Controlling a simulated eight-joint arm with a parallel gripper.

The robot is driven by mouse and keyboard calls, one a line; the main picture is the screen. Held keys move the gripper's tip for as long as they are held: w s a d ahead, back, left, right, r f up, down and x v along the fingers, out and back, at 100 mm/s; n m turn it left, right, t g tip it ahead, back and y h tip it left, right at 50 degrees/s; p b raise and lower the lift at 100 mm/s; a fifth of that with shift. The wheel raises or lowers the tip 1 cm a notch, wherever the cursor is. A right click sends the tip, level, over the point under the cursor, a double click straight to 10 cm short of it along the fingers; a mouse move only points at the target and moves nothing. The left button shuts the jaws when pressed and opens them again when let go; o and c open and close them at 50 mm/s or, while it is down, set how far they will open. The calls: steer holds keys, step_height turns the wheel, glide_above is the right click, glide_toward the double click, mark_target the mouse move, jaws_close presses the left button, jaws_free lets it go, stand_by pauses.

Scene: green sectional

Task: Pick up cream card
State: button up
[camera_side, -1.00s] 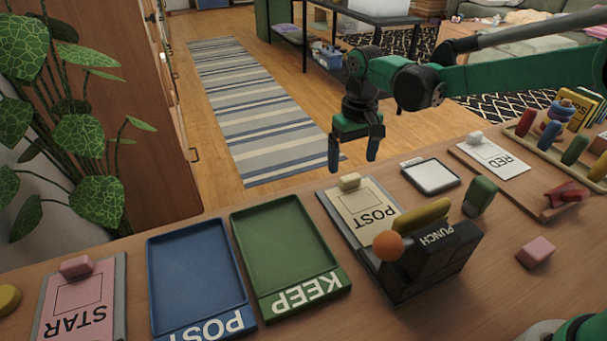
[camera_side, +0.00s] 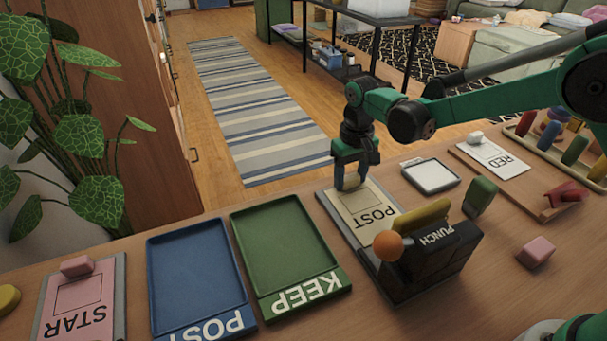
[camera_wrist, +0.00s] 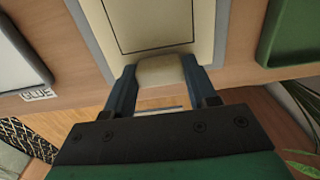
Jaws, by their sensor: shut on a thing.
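The cream card (camera_side: 368,222), printed POST, lies flat on a grey board beside the black punch. Its cream grip block (camera_side: 352,180) stands at the card's far edge. My gripper (camera_side: 352,180) is down at that far edge, shut on the block with one finger on each side. In the wrist view the block (camera_wrist: 160,70) sits between the two dark blue fingers, with the card (camera_wrist: 150,25) flat beyond it. The card does not visibly stand clear of the board.
The black punch (camera_side: 428,264) with an orange ball knob stands in front of the card. A green KEEP tray (camera_side: 318,288) and a blue POST tray (camera_side: 212,325) lie to the left. A white GLUE pad (camera_side: 432,177) lies right of the gripper.

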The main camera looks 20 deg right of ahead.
step_height(320, 180, up, 20)
steer(key=f, duration=0.1)
glide_toward(370, 212)
steer(key=w, duration=0.3)
steer(key=shift+w+f, duration=0.15)
steer(key=shift+f, duration=3.25)
steer(key=shift+s, duration=1.5)
steer(key=shift+s, duration=0.15)
